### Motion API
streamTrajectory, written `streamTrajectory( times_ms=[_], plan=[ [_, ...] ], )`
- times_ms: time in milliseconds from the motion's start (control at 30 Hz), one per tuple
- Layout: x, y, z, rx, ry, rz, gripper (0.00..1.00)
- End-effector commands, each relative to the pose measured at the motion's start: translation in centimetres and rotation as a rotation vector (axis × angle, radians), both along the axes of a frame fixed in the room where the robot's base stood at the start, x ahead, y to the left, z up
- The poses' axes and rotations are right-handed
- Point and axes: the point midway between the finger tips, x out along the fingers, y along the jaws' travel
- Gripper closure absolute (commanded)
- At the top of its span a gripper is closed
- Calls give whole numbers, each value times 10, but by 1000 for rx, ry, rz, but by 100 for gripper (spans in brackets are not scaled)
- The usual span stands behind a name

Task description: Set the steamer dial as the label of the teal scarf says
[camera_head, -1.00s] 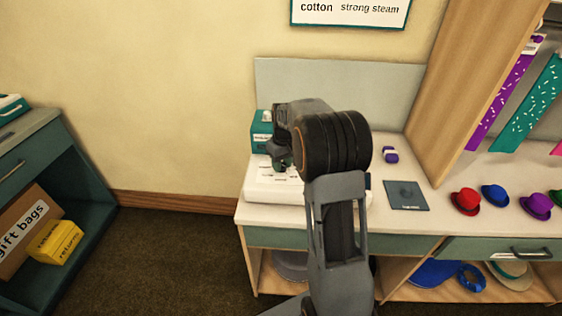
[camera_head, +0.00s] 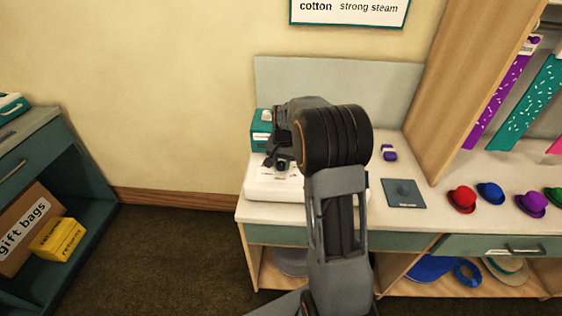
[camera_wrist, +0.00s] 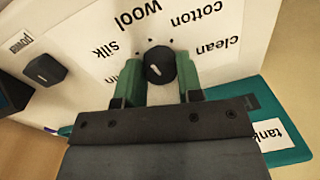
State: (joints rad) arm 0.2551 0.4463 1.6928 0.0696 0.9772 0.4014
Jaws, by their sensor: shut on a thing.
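The steamer (camera_head: 262,188) is a white box on the counter, partly hidden behind my arm. In the wrist view its panel (camera_wrist: 85,75) appears upside down, with the words silk, wool, cotton and clean around a black dial (camera_wrist: 160,66). My gripper (camera_wrist: 160,80) is shut on the dial, a green finger on each side. The dial has a short pale mark; I cannot tell which word it points to. In the head view my gripper (camera_head: 277,160) is over the steamer. The teal scarf (camera_head: 530,105) with white flecks hangs at the right; I cannot read its label.
A power knob (camera_wrist: 45,71) sits beside the dial panel. A teal tank (camera_wrist: 245,125) adjoins the steamer. A wall sign (camera_head: 350,10) shows "cotton strong steam". A purple and white item (camera_head: 388,153), a dark plate (camera_head: 404,193) and several small hats stand to the right.

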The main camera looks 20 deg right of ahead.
Motion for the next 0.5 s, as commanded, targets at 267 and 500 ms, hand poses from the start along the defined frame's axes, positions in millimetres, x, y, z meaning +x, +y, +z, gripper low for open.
streamTrajectory(
  times_ms=[267,500],
  plan=[
    [1,1,2,0,-6,-112,90],
    [1,1,2,-1,-7,-148,90]
  ],
)
